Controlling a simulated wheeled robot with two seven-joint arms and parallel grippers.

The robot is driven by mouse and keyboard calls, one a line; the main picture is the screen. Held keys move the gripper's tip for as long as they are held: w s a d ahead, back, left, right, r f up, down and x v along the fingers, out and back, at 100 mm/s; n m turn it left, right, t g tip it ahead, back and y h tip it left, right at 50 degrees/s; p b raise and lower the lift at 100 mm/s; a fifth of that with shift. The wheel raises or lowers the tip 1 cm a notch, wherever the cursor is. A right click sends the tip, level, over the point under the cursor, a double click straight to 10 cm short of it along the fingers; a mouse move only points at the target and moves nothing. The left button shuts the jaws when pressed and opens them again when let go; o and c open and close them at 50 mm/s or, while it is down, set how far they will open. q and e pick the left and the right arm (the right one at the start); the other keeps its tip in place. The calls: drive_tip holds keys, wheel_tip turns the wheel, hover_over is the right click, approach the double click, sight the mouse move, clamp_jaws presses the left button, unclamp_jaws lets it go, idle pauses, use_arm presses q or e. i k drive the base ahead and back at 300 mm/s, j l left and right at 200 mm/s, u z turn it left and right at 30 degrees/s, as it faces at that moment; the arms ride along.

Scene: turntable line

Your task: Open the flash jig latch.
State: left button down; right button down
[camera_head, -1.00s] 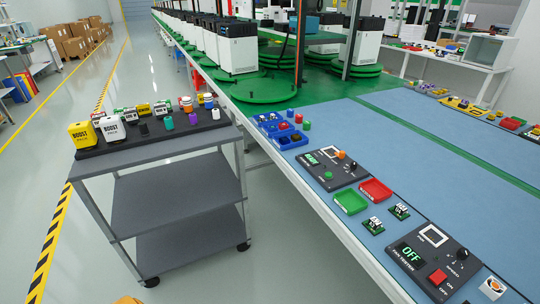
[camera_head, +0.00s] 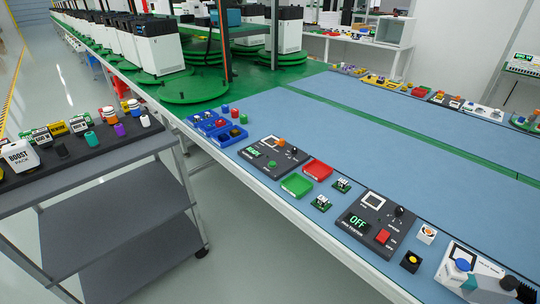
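Two dark control panels lie on the blue mat of the long bench. The farther panel (camera_head: 255,160) has a lit green display, a white-framed square, an orange knob (camera_head: 281,143), a green button (camera_head: 272,163) and a small black part. The nearer panel (camera_head: 392,246) shows "OFF" and has a white-framed square, a black knob (camera_head: 398,212) and a red switch (camera_head: 383,236). The lettering is too small to tell which is the flash jig, and I cannot make out a latch or its state. Neither of my grippers is in view.
Between the panels lie a green tray (camera_head: 297,185), a red tray (camera_head: 318,170) and small green boards (camera_head: 322,203). Blue bins (camera_head: 216,127) stand beyond. A white device (camera_head: 472,271) lies at the lower right. A grey cart (camera_head: 100,173) stands left. The mat's middle is clear.

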sight(281, 141)
drive_tip(key=i+j+z, duration=0.85)
drive_tip(key=j+z, duration=0.15)
drive_tip(key=j, duration=0.25)
drive_tip(key=i+j+z, duration=0.25)
drive_tip(key=j, duration=0.15)
drive_tip(key=j+z, duration=0.2)
drive_tip(key=j, duration=0.2)
